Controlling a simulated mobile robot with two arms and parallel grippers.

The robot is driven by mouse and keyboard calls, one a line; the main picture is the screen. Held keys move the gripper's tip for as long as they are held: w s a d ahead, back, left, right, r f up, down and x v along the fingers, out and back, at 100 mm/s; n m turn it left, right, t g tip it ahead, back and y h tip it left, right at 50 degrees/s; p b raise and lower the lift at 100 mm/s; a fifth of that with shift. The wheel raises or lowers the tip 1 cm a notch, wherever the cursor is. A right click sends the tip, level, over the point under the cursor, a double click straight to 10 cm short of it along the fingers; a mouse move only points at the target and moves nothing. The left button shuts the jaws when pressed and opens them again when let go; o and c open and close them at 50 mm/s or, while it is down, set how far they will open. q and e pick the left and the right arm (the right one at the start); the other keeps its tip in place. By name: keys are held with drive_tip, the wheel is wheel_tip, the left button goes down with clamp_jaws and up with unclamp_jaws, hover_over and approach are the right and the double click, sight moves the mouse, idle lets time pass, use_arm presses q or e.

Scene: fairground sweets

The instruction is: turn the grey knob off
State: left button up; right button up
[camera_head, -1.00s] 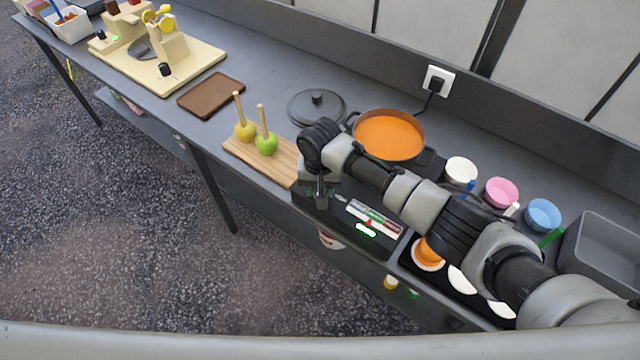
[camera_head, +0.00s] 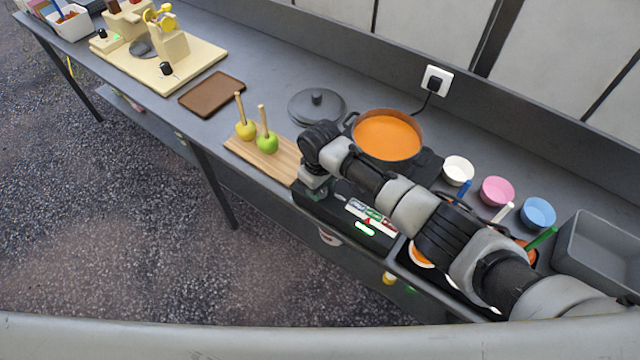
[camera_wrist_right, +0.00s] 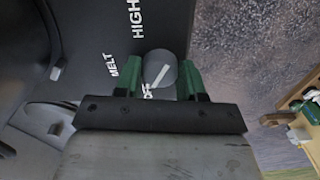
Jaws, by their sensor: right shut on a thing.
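The grey knob (camera_wrist_right: 158,68) is a round dial with a slanting white line, on a dark panel marked HIGH and MELT. A third label beside it is mostly hidden. My right gripper (camera_wrist_right: 160,64) is shut on the knob, with one green finger on each side. In the head view my right wrist hides the knob. The black cooker (camera_head: 382,240) there has a lit green strip and a small coloured gauge on its front. The pot (camera_head: 388,136) of orange liquid stands at its back. My left gripper is not in view.
A wooden board (camera_head: 270,162) with two apples on sticks lies left of the cooker. A lid (camera_head: 316,104) lies behind it. White, pink and blue cups (camera_head: 497,191) and a grey bin (camera_head: 598,248) stand to the right. The brown tray (camera_head: 212,94) is empty.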

drive_tip(key=shift+n, duration=0.7)
drive_tip(key=shift+r, duration=0.1)
drive_tip(key=o, duration=0.9)
wheel_tip(320, 180, up, 11)
drive_tip(key=shift+f+b, duration=0.15)
drive_tip(key=shift+b, duration=0.7)
